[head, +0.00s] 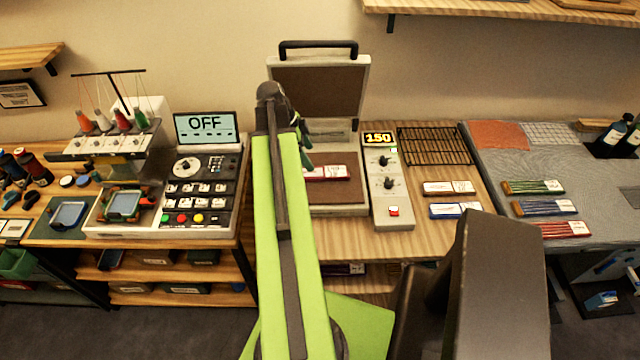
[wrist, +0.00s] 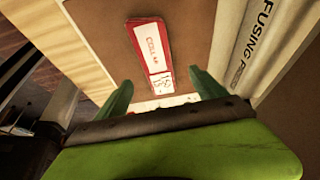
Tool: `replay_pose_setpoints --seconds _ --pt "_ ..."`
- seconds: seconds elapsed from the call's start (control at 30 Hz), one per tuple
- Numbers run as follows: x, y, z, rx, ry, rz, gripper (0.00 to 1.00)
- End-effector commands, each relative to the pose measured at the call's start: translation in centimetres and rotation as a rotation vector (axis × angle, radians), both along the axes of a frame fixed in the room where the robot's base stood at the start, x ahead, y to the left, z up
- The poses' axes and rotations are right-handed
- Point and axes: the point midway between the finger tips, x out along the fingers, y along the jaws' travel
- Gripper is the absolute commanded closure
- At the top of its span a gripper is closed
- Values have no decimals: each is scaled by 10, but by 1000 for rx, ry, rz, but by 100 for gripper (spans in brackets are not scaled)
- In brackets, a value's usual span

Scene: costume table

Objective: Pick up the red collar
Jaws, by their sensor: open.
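The red collar (head: 328,172) lies flat on the brown lower plate of the open fusing press (head: 347,203), with a white label on it. In the wrist view the red collar (wrist: 149,58) lies ahead of the fingers, its label reading "COLLAR", and its near end reaches toward the gap between them. My gripper (wrist: 154,92) is open and empty, its two green fingers spread to either side of the collar's line. In the head view my arm hides most of the gripper and the left part of the press.
The press lid stands raised behind the plate. To its right are a control box (head: 390,205) reading 150, a black rack (head: 435,146), and brown (head: 449,188) and blue (head: 455,210) labelled pieces. A grey mat (head: 490,165) holds several more pieces. An embroidery machine stands left.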

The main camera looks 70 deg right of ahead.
Motion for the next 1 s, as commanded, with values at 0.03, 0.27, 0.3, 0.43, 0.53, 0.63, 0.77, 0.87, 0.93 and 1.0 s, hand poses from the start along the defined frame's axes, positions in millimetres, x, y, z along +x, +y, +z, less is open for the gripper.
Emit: replay_pose_setpoints --seconds 0.03,0.27,0.3,0.43,0.53,0.63,0.77,0.87,0.93,1.0 --pt "-4 -1 -19 0 0 -1 20" --pt "-9 -3 -22 0 0 1 20" --pt "-9 -3 -24 0 0 1 20" --pt "-15 -3 -42 0 0 1 20" --pt "-22 -2 -60 -1 0 0 20" --pt "-27 -6 -72 0 0 1 20" --pt "-28 -6 -70 0 0 2 20" --pt "-28 -6 -69 0 0 2 20" --pt "-28 -6 -69 0 0 2 27" --pt "-28 -6 -69 0 0 2 36"
